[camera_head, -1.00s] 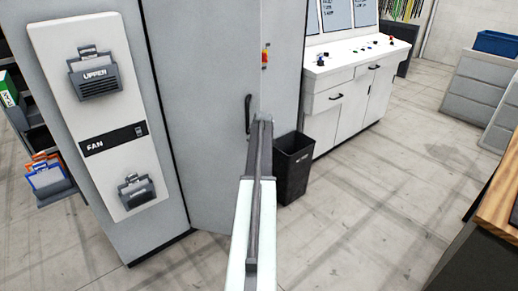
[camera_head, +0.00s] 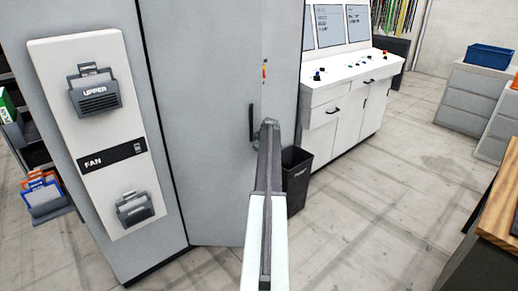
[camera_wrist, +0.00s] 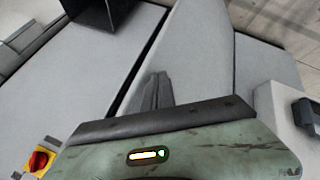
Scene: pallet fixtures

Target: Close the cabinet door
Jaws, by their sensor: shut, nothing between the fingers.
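The tall grey cabinet stands at the left in the head view, with a white panel marked FAN (camera_head: 93,160) on its near side. Its grey door (camera_head: 205,100) appears to stand out at an angle, with a dark handle (camera_head: 251,123) near its right edge. My arm reaches to just right of this handle, and its end hides what lies behind it. In the wrist view my gripper (camera_wrist: 155,90) is shut and empty, close to grey panels and a dark gap between them. I cannot tell whether it touches the door.
A black bin (camera_head: 297,182) stands behind my arm. A white console (camera_head: 345,110) is at the back. A wooden-topped bench (camera_head: 500,210) is at the right. The floor between is clear. A red and yellow switch (camera_wrist: 38,160) shows in the wrist view.

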